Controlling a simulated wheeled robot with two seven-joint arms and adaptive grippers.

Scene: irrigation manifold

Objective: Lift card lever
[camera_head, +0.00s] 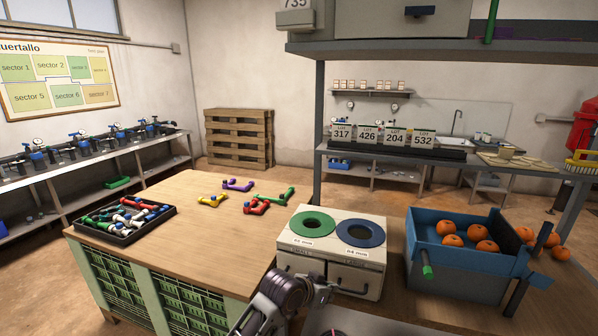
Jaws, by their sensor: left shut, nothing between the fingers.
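Several lot cards stand in a dark rack on the back bench: LOT 317 (341,133), LOT 426 (367,135), LOT 204 (395,137) and LOT 532 (423,139). No lever on this rack can be made out. A green-gripped handle (427,271) sticks out from the front of the blue bin; whether it is the card lever I cannot tell. My left gripper (318,291) is low in the middle, in front of the white two-hole box, shut and empty. Its fingertips are small and hard to make out. My right gripper is not in view.
The white box (300,262) has green and blue ring openings. The blue bin (455,277) holds oranges. Coloured pipe pieces lie on the wooden table (190,250), beside a black tray (122,238) of fittings. An overhead shelf (440,50) hangs at upper right.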

